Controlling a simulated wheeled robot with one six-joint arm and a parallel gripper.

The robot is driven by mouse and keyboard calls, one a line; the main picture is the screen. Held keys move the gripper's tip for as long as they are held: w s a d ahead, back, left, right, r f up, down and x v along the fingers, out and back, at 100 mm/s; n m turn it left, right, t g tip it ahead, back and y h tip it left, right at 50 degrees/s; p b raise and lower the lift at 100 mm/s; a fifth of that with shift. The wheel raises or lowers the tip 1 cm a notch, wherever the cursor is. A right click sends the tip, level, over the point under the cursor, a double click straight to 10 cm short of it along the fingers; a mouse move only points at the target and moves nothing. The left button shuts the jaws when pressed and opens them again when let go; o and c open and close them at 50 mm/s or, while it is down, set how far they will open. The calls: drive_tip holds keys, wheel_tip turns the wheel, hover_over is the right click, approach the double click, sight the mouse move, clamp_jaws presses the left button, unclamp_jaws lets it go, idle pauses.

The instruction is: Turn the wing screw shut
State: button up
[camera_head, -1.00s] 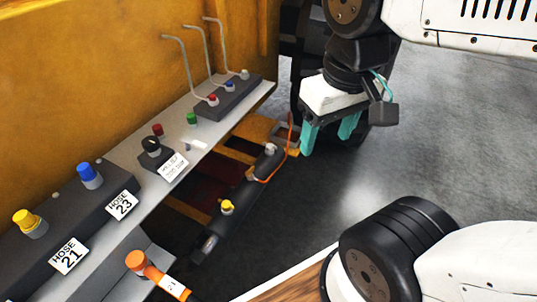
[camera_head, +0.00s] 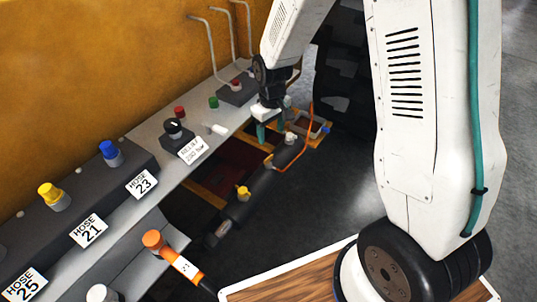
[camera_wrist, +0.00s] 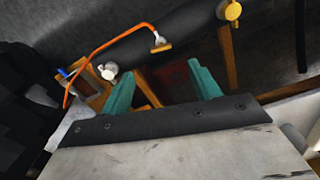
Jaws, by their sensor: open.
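I cannot tell for certain which part is the wing screw. A black knob (camera_head: 173,128) with a pale mark on top stands on a small block on the grey shelf, behind a white label that seems to read "RELIEF". My gripper (camera_head: 271,131) is to its right, past the shelf's front edge, with teal fingers apart and nothing between them. In the wrist view my gripper (camera_wrist: 160,70) is also open and empty. A dark cylinder (camera_head: 264,183) lies below it, with a yellow fitting (camera_head: 243,192) and a whitish fitting (camera_head: 291,139).
An orange hose (camera_head: 309,130) curves beside the cylinder. The grey shelf (camera_head: 140,161) carries red and green caps and hose blocks with yellow and blue caps. An orange-handled part (camera_head: 171,254) is at lower left. Bent metal rods (camera_head: 214,45) rise behind my gripper.

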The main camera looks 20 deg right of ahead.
sight(269, 159)
drive_tip(key=f, duration=0.8)
drive_tip(key=w+f, duration=0.1)
drive_tip(key=f, duration=0.3)
drive_tip(key=shift+w+a, duration=0.1)
drive_tip(key=shift+a, duration=0.1)
drive_tip(key=c, duration=1)
